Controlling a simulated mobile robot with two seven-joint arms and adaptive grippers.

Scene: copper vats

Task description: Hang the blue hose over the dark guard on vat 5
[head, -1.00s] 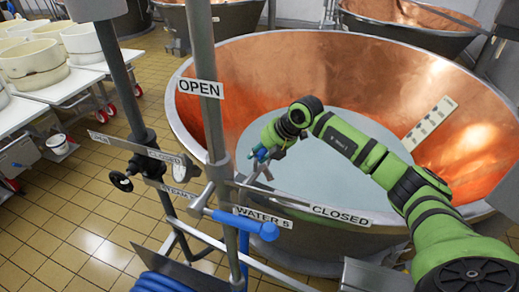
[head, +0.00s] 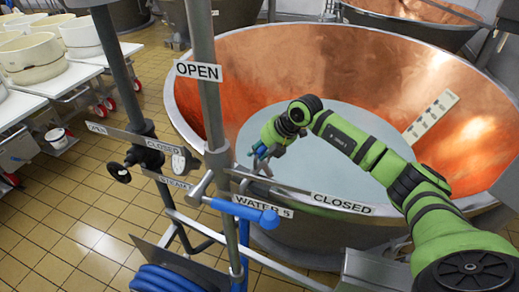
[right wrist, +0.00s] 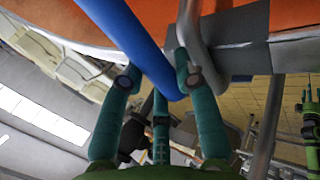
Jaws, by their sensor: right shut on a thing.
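My right gripper (head: 264,156) is over the near-left part of vat 5 (head: 183,112), a copper-lined vat with pale liquid, just behind its front rim. In the right wrist view its teal fingers (right wrist: 160,85) are closed around a blue hose (right wrist: 128,35), which runs up to the upper left. In the head view only a small bluish bit shows at the fingers. A coil of blue hose (head: 165,281) is at the bottom left, beside a dark flat plate (head: 160,255); I cannot tell whether this plate is the guard. My left gripper is out of view.
Vertical pipes with an OPEN label (head: 198,70), a WATER 5 label (head: 263,207) and a blue-handled valve (head: 245,211) stand before the vat. A CLOSED label (head: 341,203) is on the right. White tables with pale tubs (head: 32,62) stand at left.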

